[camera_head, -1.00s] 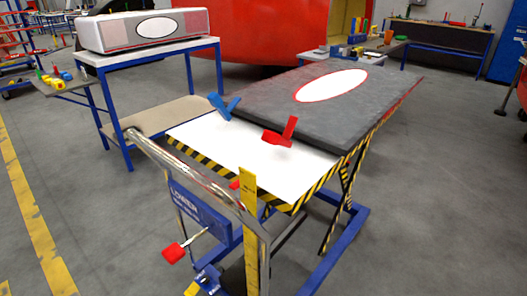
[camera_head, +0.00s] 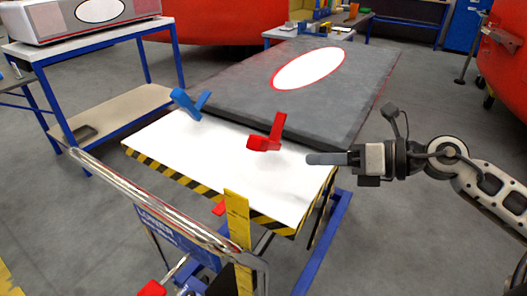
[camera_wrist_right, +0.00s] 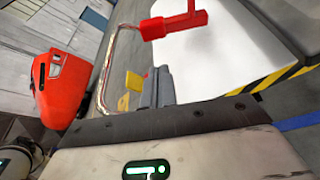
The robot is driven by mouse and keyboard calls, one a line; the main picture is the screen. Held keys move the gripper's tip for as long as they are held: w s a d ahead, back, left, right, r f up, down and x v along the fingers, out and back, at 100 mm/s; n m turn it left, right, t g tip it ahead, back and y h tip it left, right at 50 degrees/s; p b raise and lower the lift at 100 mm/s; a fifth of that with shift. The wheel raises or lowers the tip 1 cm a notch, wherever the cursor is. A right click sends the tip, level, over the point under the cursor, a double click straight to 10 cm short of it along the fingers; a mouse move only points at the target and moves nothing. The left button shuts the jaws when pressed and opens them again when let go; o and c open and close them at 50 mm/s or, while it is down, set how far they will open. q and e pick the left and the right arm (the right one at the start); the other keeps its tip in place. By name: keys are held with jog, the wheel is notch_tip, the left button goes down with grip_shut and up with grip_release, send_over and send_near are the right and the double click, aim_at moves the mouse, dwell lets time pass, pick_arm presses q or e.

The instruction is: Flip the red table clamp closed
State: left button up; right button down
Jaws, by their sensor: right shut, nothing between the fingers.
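The red table clamp (camera_head: 267,136) stands at the edge of the grey panel (camera_head: 330,95) on the white tabletop (camera_head: 215,160). Its one arm points up and its other part lies low toward the left. In the right wrist view the red clamp (camera_wrist_right: 174,22) shows at the top. My right gripper (camera_head: 312,158) is shut and empty over the right side of the white top, to the right of the clamp and apart from it. Its fingers (camera_wrist_right: 157,88) also show in the wrist view. My left gripper is not in view.
A blue clamp (camera_head: 190,104) stands left of the red one. A metal handrail (camera_head: 150,195) and a yellow post (camera_head: 237,220) rise at the table's near side. A blue-framed shelf table (camera_head: 100,85) is at the left. Open floor lies to the right.

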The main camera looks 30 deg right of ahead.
jog(key=x, duration=0.8)
jog(key=shift+a+r+p, duration=0.1)
jog(key=shift+p, duration=0.3)
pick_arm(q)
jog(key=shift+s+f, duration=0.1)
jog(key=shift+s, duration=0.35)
pick_arm(e)
jog(key=shift+x, duration=0.85)
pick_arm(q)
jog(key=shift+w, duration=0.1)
